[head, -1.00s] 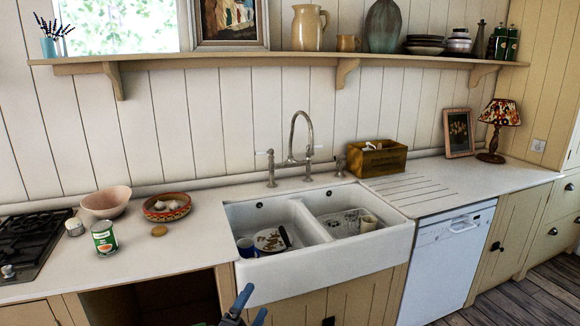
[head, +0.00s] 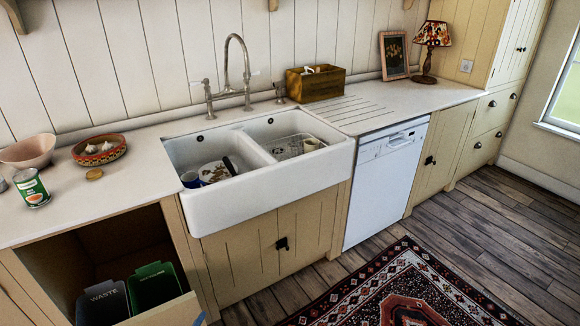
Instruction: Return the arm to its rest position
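Only a small blue tip of a gripper (head: 199,319), seemingly my left one, shows at the bottom edge of the head view. It is in front of the open cabinet under the counter, and the rest is cut off. Whether it is open or holds anything cannot be seen. My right gripper is out of view.
The white double sink (head: 262,208) holds dishes. The counter carries a can (head: 32,188), a pink bowl (head: 27,151), a patterned bowl (head: 99,150) and a wooden box (head: 315,83). Bins (head: 154,287) stand in the open cabinet. Floor (head: 480,220) and rug (head: 400,285) are clear.

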